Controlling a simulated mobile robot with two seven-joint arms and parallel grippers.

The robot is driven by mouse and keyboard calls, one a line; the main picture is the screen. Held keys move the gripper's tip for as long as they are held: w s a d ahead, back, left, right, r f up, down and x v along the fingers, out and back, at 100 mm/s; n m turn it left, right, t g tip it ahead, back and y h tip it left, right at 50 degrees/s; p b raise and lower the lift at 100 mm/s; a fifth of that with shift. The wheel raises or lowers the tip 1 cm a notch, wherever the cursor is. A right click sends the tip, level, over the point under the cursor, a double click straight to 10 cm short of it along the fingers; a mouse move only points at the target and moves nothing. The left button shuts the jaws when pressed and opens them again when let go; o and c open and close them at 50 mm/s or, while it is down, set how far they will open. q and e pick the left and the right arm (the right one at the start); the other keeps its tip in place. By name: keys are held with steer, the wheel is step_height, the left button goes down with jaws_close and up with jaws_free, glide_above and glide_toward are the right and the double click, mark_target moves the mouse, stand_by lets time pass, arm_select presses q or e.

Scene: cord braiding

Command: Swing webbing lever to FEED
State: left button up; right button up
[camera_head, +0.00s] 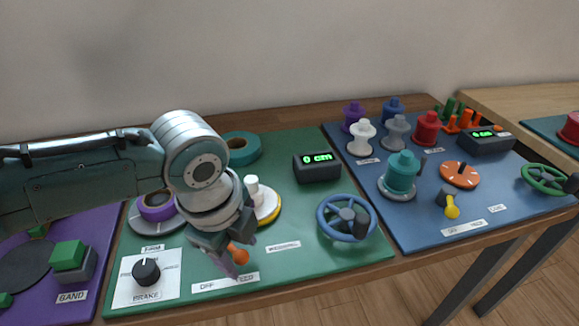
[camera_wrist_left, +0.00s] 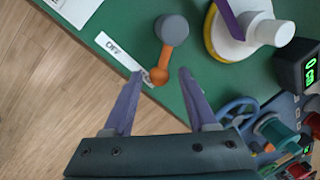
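The webbing lever, with an orange arm and knob (camera_head: 238,254) on a grey pivot, stands at the front of the green panel (camera_head: 300,262). It also shows in the left wrist view, with its grey pivot (camera_wrist_left: 173,30) and its orange arm (camera_wrist_left: 164,62) pointing down toward my gripper. My left gripper (camera_head: 232,264) is open, and in the wrist view its purple fingers (camera_wrist_left: 160,76) stand on either side of the knob, with gaps visible. A white strip (camera_head: 225,282) reading OFF lies in front of the lever; its other word is unclear. My right gripper is not in view.
A brake knob (camera_head: 146,271) stands left of the lever. A white-and-yellow spool (camera_head: 266,205), a display reading 0 cm (camera_head: 317,166) and a blue handwheel (camera_head: 347,219) stand behind and to the right. A blue panel (camera_head: 415,235) carries several spools.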

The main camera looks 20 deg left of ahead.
arm_select(q)
step_height(320, 180, up, 10)
steer(key=s+p, duration=0.2)
steer(key=p, duration=0.1)
stand_by(0.4)
steer(key=shift+f, duration=0.1)
steer(key=s+d+r+n+h+p, duration=0.2)
steer(key=s+d+r+n+p, duration=0.15)
steer(key=s+d+n, duration=0.45)
steer(key=s+a+r+n+t+y+p, duration=0.1)
steer(key=s+a+r+n, duration=0.1)
steer(key=s+a+n, duration=0.3)
steer(key=s+a+r+n+y+p, duration=0.1)
steer(key=s+a+r+n, duration=0.2)
steer(key=s+a+n, duration=0.15)
step_height(320, 180, up, 38)
steer(key=p, duration=3.7)
steer(key=shift+w+f, duration=0.2)
steer(key=shift+w, duration=0.15)
